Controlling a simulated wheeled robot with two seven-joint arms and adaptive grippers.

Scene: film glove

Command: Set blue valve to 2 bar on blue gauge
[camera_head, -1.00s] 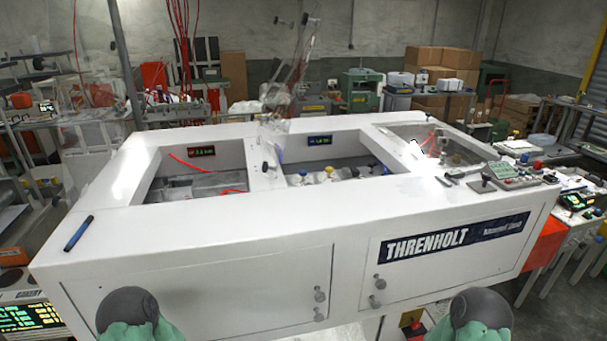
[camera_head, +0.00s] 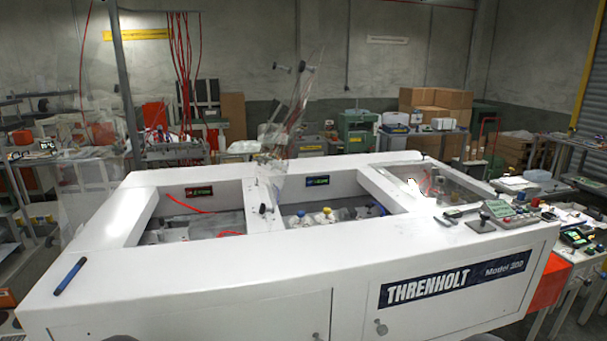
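A white machine (camera_head: 200,285) labelled THRENHOLT fills the foreground, with open bays in its top. A small digital display with a blue part (camera_head: 317,181), likely the blue gauge, is on the middle bay's back wall; its digits are too small to read. A blue piece (camera_head: 377,210), possibly the blue valve, shows at the right of that bay, partly hidden by the bay's edge. Yellow-capped and white round items (camera_head: 308,218) are beside it. Neither of my grippers is in view; only dark bits of my arms show at the bottom edge.
A display with a red part (camera_head: 198,191) is in the left bay. A blue marker (camera_head: 70,276) lies on the machine's left edge. A control panel (camera_head: 510,213) with a joystick is at the right. A tilted clear panel (camera_head: 288,115) rises behind.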

